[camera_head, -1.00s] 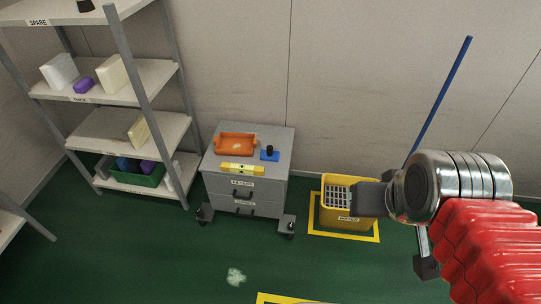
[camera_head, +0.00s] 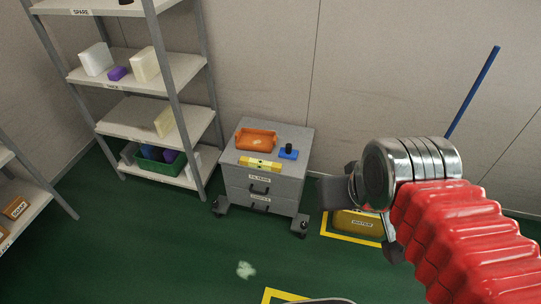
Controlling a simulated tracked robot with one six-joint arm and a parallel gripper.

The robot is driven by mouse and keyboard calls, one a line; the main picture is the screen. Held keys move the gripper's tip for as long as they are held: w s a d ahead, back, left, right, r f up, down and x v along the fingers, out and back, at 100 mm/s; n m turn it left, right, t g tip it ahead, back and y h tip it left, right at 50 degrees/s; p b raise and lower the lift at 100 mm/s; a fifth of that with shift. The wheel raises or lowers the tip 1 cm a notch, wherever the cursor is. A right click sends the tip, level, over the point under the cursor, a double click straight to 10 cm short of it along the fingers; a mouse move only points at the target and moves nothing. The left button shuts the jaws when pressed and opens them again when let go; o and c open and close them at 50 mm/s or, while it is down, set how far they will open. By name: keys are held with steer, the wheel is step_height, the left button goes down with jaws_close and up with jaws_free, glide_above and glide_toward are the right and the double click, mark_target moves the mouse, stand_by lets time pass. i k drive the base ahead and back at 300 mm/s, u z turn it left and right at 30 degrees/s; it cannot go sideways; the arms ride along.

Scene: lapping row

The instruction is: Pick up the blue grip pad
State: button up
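The blue grip pad (camera_head: 284,154), a flat blue piece with a black knob on top, lies on the right part of the grey drawer cabinet's top (camera_head: 306,142). It is beside an orange tray and apart from my gripper. My gripper (camera_head: 362,222) is to the right of the cabinet and nearer to me. Its two dark fingers stand apart, and I see nothing between them that it holds. The metal wrist and red sleeve of my arm hide part of the view at the right.
On the cabinet are an orange tray (camera_head: 256,139) and a yellow level (camera_head: 260,164). Shelves (camera_head: 142,112) with boxes stand left. A yellow bucket (camera_head: 358,224), partly hidden by my arm, is right of the cabinet. Green floor in front is mostly clear, with a pale patch (camera_head: 245,270).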

mark_target(287, 153)
steer(key=u, duration=0.7)
steer(key=i, duration=1.65)
